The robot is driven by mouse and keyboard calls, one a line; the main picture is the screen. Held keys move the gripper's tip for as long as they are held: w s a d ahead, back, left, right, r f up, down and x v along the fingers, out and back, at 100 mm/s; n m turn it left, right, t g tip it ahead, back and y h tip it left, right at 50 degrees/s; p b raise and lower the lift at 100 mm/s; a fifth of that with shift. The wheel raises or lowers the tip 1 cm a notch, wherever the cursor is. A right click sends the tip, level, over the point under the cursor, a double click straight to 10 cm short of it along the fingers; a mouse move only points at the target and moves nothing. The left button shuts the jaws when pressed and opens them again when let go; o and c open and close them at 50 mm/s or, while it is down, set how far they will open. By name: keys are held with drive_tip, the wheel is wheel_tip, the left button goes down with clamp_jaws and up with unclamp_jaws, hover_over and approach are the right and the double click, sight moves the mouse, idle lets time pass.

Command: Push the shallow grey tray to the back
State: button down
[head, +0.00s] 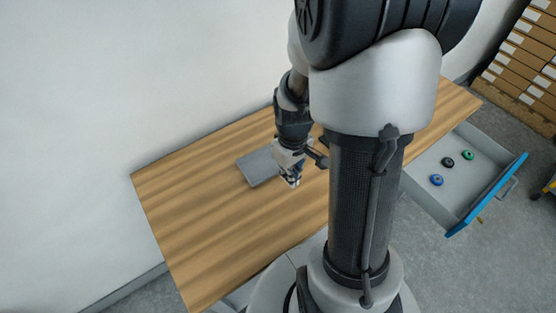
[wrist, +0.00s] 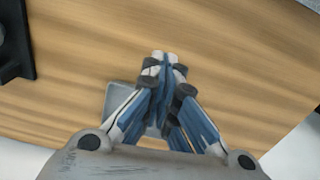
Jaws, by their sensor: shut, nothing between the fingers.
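The shallow grey tray (head: 257,168) lies flat on the wooden table, towards the wall side, in the head view. My gripper (head: 292,183) is shut and empty, with its fingers pointing down close beside the tray's right end. My gripper hides part of the tray in that view. In the wrist view my closed fingertips (wrist: 165,58) are over bare wood, and the grey tray (wrist: 117,97) shows partly behind the fingers. I cannot tell whether the fingers touch the tray or the table.
The wooden table (head: 200,220) is clear to the left and front of the tray. A white wall (head: 120,80) runs behind it. An open drawer (head: 456,200) at right holds blue, black and green rolls. A dark object (wrist: 14,42) shows at the wrist view's left edge.

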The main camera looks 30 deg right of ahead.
sight(259, 161)
wheel_tip(259, 161, down, 8)
drive_tip(key=b, duration=0.2)
drive_tip(key=shift+b, duration=0.4)
drive_tip(key=w, duration=0.3)
drive_tip(key=shift+a+r, duration=0.15)
drive_tip(key=shift+r, duration=0.2)
drive_tip(key=shift+w+a+r, duration=0.1)
drive_tip(key=shift+w, duration=0.5)
drive_tip(key=shift+w, duration=0.15)
drive_tip(key=w, duration=0.3)
drive_tip(key=w+p, duration=0.1)
drive_tip(key=w, duration=0.3)
drive_tip(key=w+a, duration=0.1)
drive_tip(key=w, duration=0.2)
drive_tip(key=shift+w, duration=0.35)
drive_tip(key=shift+s, duration=0.2)
